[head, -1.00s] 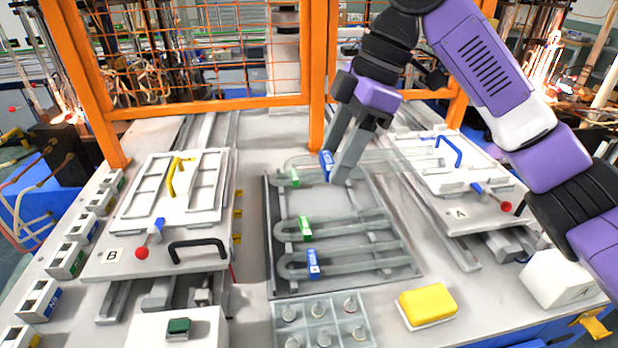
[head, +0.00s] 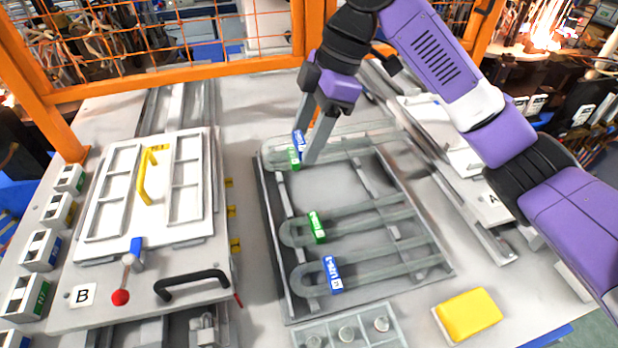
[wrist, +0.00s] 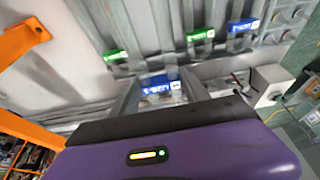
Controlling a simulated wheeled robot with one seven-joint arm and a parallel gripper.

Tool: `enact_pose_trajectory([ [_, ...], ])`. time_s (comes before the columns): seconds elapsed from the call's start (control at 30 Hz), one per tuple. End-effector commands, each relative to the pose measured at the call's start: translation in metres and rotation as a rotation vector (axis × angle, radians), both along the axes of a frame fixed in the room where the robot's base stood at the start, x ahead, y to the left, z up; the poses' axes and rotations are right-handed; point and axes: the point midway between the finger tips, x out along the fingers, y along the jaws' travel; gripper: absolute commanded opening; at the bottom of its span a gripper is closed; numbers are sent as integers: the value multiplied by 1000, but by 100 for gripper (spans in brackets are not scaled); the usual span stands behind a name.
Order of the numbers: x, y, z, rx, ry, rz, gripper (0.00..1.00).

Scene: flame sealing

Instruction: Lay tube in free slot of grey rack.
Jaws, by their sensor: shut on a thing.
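My gripper (head: 306,146) is shut on a clear U-shaped glass tube with a blue tag (head: 299,142). The held tube's legs (head: 365,130) run to the right, over the back of the grey rack (head: 272,255). In the rack, a back tube with a green tag (head: 294,158) lies close to the held one in the picture. A middle tube with a green tag (head: 317,227) and a front tube with a blue tag (head: 333,275) also lie there. A bare gap (head: 335,190) shows between back and middle tubes. The wrist view shows the held blue tag (wrist: 157,82) between the fingers.
Fixture plate B (head: 180,280), with a yellow handle and a red-knobbed lever, stands left of the rack. Plate A (head: 480,200) stands at right. A yellow sponge (head: 467,316) and a tray of knobs (head: 348,333) are in front. An orange fence (head: 190,83) closes the back.

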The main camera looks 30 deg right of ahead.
Motion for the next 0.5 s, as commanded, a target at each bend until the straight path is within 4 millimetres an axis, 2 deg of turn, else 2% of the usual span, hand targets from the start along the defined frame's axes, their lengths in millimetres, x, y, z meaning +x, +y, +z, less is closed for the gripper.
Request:
enact_pose_trajectory([
  [0.1,-1,-1,-29,2,4,-2,0],
  [0.2,-1,0,-49,0,2,0,0],
  [0.33,0,0,-66,-1,1,-1,0],
  [0.5,0,0,-75,0,0,0,0],
])
